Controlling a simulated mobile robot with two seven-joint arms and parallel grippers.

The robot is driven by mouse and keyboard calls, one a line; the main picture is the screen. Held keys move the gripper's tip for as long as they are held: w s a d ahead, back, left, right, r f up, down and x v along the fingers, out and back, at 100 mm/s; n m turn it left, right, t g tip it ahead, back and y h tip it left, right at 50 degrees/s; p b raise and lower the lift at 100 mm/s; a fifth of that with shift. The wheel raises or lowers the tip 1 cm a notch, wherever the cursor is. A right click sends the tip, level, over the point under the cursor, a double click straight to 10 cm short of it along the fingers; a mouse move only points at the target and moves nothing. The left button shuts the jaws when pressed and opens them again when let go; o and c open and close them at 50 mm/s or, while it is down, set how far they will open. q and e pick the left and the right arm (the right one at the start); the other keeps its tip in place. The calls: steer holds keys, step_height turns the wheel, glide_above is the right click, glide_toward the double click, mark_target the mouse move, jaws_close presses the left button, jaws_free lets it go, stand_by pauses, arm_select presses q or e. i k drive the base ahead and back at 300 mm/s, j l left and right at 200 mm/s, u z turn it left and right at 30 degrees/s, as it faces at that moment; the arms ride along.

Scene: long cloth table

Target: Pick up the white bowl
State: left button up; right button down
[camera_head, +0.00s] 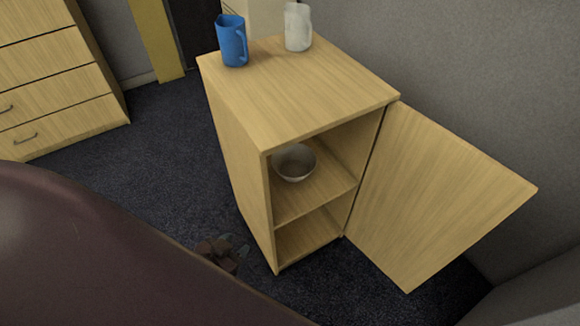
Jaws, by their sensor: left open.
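The white bowl (295,163) stands upright on the upper inner shelf of a small wooden cabinet (238,165). It shows grey-white in the shade and looks empty. The cabinet's front is open, and its door (435,195) is swung out to the right. My left gripper (236,249) is low in front of the cabinet, to the left of its lower front corner. It is open, small in the picture and partly hidden behind my own arm. It is apart from the bowl. My right gripper is not in view.
A blue mug (232,42) and a white mug (297,27) stand on the cabinet top. The lower shelf (305,238) looks empty where it shows. A wooden drawer unit (55,75) stands at the left. Dark carpet (165,150) between them is clear. A grey wall is behind the door.

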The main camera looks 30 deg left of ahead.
mark_target(294, 163)
steer(key=u, duration=1.15)
steer(key=l+u, duration=0.5)
steer(key=u, duration=0.25)
steer(key=l, duration=0.4)
steer(key=k+l, duration=0.1)
steer(key=l, duration=0.25)
